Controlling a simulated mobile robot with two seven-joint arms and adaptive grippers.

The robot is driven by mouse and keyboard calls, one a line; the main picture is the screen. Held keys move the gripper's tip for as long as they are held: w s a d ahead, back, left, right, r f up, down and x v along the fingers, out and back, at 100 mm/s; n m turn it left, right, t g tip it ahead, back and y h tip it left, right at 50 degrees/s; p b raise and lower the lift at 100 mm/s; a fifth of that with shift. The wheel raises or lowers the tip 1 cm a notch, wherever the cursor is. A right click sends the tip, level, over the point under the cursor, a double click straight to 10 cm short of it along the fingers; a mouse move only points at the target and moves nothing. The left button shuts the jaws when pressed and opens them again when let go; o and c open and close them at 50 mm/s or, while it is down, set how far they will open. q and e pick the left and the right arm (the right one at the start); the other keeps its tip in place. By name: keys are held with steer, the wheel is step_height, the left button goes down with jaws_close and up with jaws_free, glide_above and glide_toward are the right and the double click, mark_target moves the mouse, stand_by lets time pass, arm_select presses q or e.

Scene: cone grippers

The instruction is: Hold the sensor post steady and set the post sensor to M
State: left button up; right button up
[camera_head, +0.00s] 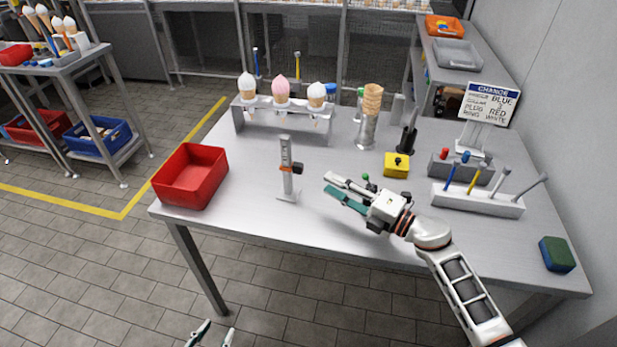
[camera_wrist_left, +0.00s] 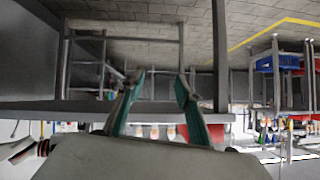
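The sensor post (camera_head: 286,153) is a grey upright on a small flat base, standing near the table's front edge. A dark sensor block with an orange part (camera_head: 296,168) sits around mid-height on it. Its scale marks are too small to read. My right gripper (camera_head: 327,184) is open and empty, to the right of the post and apart from it. My left gripper (camera_head: 213,332) is open, below and in front of the table at the bottom edge. Its spread, empty fingers also show in the left wrist view (camera_wrist_left: 160,76). I cannot make out the post there.
A red bin (camera_head: 190,176) stands left of the post. A rack with cones (camera_head: 282,114) stands behind it. A yellow box (camera_head: 396,165) and a tool block (camera_head: 478,201) are to the right. The tabletop between bin and post is clear.

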arm_select(q)
steer(key=w+d+r+m+t+h, duration=0.2)
steer(key=w+d+r+m+h, duration=0.1)
steer(key=w+d+r+m, duration=0.75)
steer(key=w+d+r+m+t+h, duration=0.1)
steer(key=w+d+r+m+h, duration=0.45)
steer(key=d+m, duration=0.85)
steer(key=m+t+y, duration=0.3)
steer(key=m+y, duration=0.2)
steer(key=m, duration=0.6)
glide_toward(285, 155)
steer(key=x, duration=0.4)
steer(key=shift+x, duration=3.55)
steer(key=shift+f, duration=0.1)
jaws_close()
